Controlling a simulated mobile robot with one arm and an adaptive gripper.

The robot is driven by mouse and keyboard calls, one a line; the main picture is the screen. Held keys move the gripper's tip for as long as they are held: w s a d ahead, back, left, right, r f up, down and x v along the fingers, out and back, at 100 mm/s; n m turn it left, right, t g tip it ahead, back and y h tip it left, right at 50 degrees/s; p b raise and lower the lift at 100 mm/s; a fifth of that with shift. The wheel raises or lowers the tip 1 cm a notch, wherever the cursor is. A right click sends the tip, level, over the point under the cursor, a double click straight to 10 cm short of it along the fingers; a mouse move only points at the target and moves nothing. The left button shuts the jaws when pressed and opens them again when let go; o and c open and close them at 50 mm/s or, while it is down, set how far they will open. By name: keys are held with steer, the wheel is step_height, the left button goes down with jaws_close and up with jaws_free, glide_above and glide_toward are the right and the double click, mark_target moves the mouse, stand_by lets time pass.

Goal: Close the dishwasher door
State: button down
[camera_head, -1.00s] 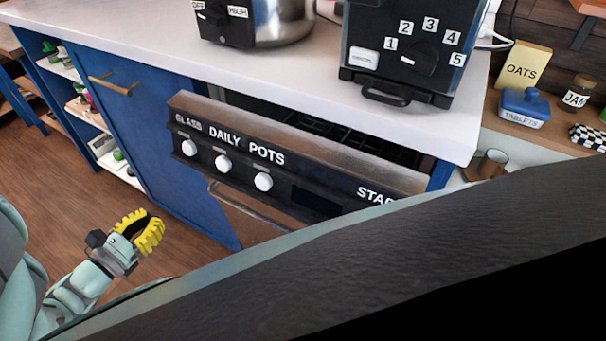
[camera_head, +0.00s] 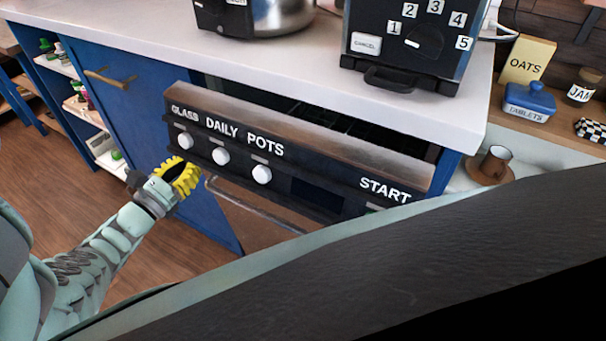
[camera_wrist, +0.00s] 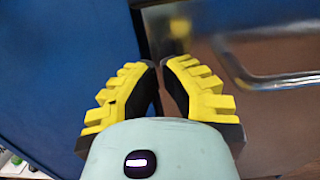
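The dishwasher door (camera_head: 262,212) is partly open, its top tilted out from under the counter with a dark gap behind it. Its black control panel (camera_head: 325,178) carries white knobs and the words GLASS, DAILY, POTS and START. A metal bar handle (camera_head: 255,208) runs below the panel; it also shows in the wrist view (camera_wrist: 262,77). My gripper (camera_head: 187,172), with yellow ribbed fingers, is near the panel's left end, left of the handle. In the wrist view the fingertips (camera_wrist: 160,64) come together with nothing between them. Whether they touch the door is unclear.
A blue cabinet (camera_head: 140,113) with a brass handle stands left of the dishwasher. On the white counter (camera_head: 150,35) are a black appliance (camera_head: 412,50) and a metal pot (camera_head: 285,15). Wooden floor is clear at lower left.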

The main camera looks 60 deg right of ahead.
steer(key=shift+d+r, duration=0.1)
steer(key=shift+d, duration=0.6)
steer(key=d+y+b, duration=0.2)
steer(key=d, duration=0.5)
steer(key=shift+w+r, duration=0.2)
steer(key=shift+w, duration=0.1)
steer(key=shift+d, duration=0.1)
